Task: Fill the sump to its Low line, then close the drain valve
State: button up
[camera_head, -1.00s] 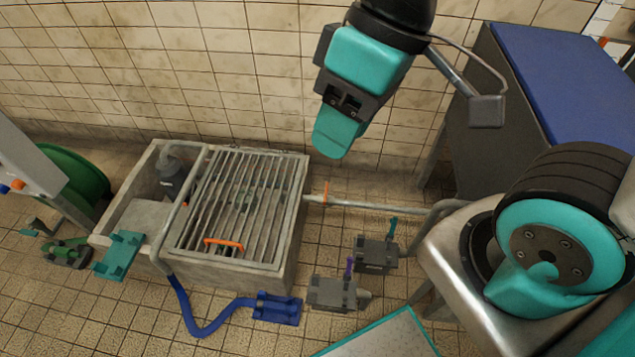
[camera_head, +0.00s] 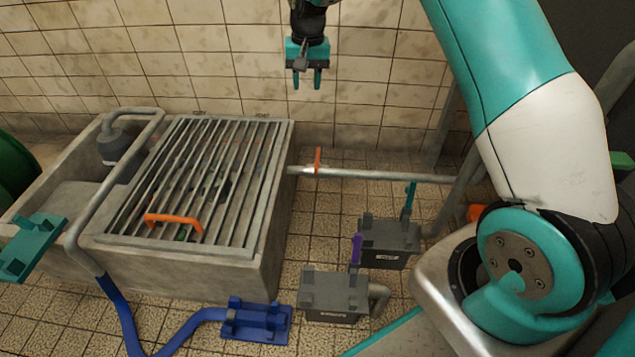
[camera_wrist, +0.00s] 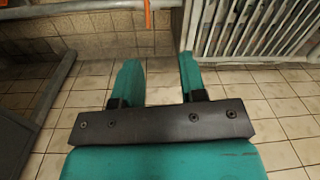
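The concrete sump (camera_head: 180,275) stands at left in the head view under a barred grate (camera_head: 252,200) with an orange handle (camera_head: 173,222). I cannot make out a Low line or the water level through the bars. A grey pipe (camera_head: 375,174) leaves the sump's right side and carries an upright orange lever (camera_head: 318,160), which also shows at the top of the wrist view (camera_wrist: 148,12). No label tells me whether this is the drain valve. My gripper (camera_head: 307,80) is open and empty, near the wall above and behind the pipe; its fingers (camera_wrist: 160,82) stand apart.
A dark box with a teal lever (camera_head: 409,200) and a grey box (camera_head: 334,292) beside a purple lever (camera_head: 356,248) stand on the floor. A blue hose (camera_head: 185,335) runs to a blue bracket (camera_head: 256,322). A pump (camera_head: 115,145) sits in the sump's left part.

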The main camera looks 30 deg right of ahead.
jog(key=m+b, duration=0.2)
jog(key=b, duration=0.2)
send_over(318, 157)
notch_tip(318, 157, down, 12)
jog(key=shift+h, duration=0.3)
notch_tip(318, 157, down, 17)
jog(key=b, duration=0.8)
jog(key=shift+w+r, duration=0.1)
grip_shut()
